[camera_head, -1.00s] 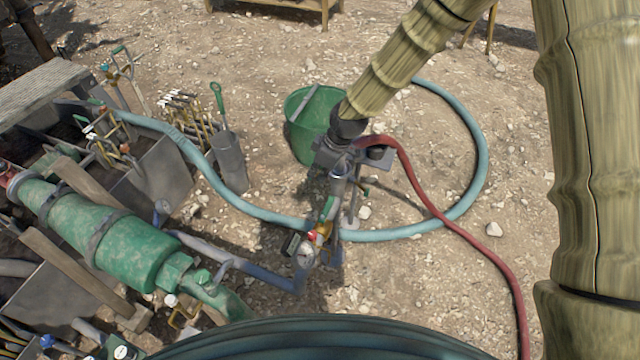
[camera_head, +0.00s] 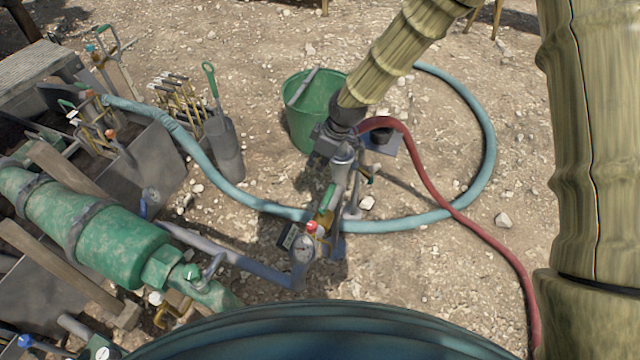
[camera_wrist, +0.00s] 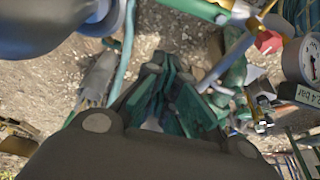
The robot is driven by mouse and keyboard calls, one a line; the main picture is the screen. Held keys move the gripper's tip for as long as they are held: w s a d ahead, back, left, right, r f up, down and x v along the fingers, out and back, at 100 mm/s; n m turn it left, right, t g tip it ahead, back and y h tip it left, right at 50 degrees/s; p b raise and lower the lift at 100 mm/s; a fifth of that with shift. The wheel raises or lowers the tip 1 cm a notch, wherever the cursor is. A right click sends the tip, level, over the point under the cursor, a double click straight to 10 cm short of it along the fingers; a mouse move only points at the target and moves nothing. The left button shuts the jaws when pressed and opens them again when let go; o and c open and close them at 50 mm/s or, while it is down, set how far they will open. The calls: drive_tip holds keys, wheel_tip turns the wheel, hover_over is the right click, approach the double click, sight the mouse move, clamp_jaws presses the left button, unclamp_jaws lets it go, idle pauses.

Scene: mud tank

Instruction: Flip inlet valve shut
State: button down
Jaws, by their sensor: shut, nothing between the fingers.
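A valve with a green lever (camera_head: 328,197) sits on the pipework beside a round gauge (camera_head: 302,248) and a red knob (camera_head: 311,226). No readable label marks it as the inlet valve. My gripper (camera_head: 341,158) is just above and slightly right of the lever in the head view; its fingertips are hard to make out there. In the wrist view my gripper (camera_wrist: 166,78) is shut and empty, its fingers close together. The green lever (camera_wrist: 192,9) shows at the top edge, apart from the fingers, with the red knob (camera_wrist: 267,42) and gauge (camera_wrist: 312,60) at the right.
A green bucket (camera_head: 312,112) stands behind my gripper. A blue hose (camera_head: 250,203) curves across the ground, and a red hose (camera_head: 450,215) runs down the right. A green cylinder (camera_head: 120,247) and grey tanks fill the left. Open gravel lies beyond the bucket.

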sight(327, 198)
drive_tip(key=x, duration=1)
drive_tip(key=d, duration=0.2)
drive_tip(key=s+d, duration=0.1)
drive_tip(key=shift+s+d, duration=0.2)
drive_tip(key=shift+d, duration=0.2)
drive_tip(key=shift+d+p, duration=0.15)
drive_tip(key=shift+p, duration=0.15)
